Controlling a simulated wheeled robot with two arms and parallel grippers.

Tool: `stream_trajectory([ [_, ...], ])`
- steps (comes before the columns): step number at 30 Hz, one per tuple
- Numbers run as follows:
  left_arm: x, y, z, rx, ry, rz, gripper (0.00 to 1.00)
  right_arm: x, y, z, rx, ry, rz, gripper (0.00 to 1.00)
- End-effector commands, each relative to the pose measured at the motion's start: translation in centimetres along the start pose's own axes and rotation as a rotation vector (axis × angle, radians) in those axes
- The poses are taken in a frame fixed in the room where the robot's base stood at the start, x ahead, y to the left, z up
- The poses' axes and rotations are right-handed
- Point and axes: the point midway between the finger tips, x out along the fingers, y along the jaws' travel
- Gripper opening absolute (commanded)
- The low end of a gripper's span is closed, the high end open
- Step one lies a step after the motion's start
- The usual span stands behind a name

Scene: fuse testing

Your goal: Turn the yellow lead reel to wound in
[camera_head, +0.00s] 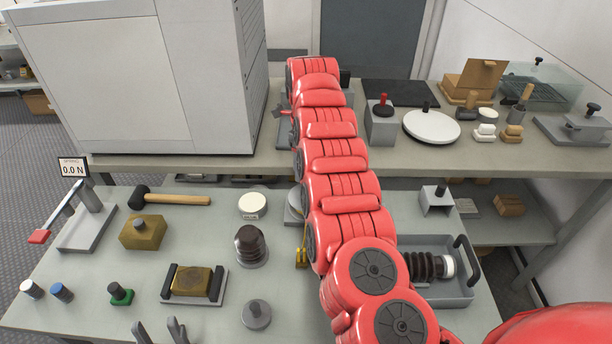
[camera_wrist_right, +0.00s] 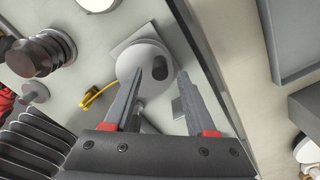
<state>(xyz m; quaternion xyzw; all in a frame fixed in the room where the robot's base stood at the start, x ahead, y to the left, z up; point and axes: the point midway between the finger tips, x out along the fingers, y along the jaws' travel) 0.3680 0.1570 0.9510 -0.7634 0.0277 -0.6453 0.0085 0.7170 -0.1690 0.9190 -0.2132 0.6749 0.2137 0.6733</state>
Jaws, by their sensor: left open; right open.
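The lead reel is a pale round disc (camera_wrist_right: 130,66) with a dark knob (camera_wrist_right: 157,66), on a grey square base, in the right wrist view. A yellow lead (camera_wrist_right: 95,97) comes off its left side and ends on the bench. In the head view the reel (camera_head: 293,205) is mostly hidden behind my red right arm; a bit of yellow (camera_head: 301,256) shows below it. My left gripper (camera_head: 161,328) is open and empty at the bottom edge of the head view.
A dark ribbed insulator (camera_head: 250,246) and a white round piece (camera_head: 252,205) stand left of the reel. A hammer (camera_head: 170,200), a brass block (camera_head: 143,232) and a clamped block (camera_head: 193,283) lie further left. A grey tray (camera_head: 452,291) is right of my arm.

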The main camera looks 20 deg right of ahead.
Motion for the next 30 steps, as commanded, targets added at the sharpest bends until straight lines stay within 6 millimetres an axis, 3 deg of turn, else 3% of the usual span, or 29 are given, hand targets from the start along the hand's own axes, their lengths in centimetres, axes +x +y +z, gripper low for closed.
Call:
stream_trajectory([
  [3,0.5,0.0,-0.1,0.0,0.0,0.0,0.5,-3.7,-0.3,-0.1,0.003,-0.005,-0.005,0.57],
  [6,1.4,-0.1,-0.2,0.0,0.0,0.0,0.5,-6.1,-0.3,-0.1,0.003,-0.005,-0.006,0.57],
  [9,4.0,-0.2,-0.7,0.0,0.001,0.0,0.5,-9.3,-0.3,-0.2,0.003,-0.001,-0.005,0.57],
  [12,5.9,-0.3,-1.0,0.0,0.0,0.0,0.5,-11.2,0.0,-0.1,0.002,0.0,0.0,0.57],
  [19,8.4,-0.4,-1.4,0.0,0.0,0.0,0.5,-13.6,0.0,0.0,0.001,0.0,-0.001,0.57],
  [30,8.7,-0.4,-1.5,0.0,0.0,0.0,0.5,-14.0,0.0,0.0,0.001,0.0,-0.001,0.57],
])
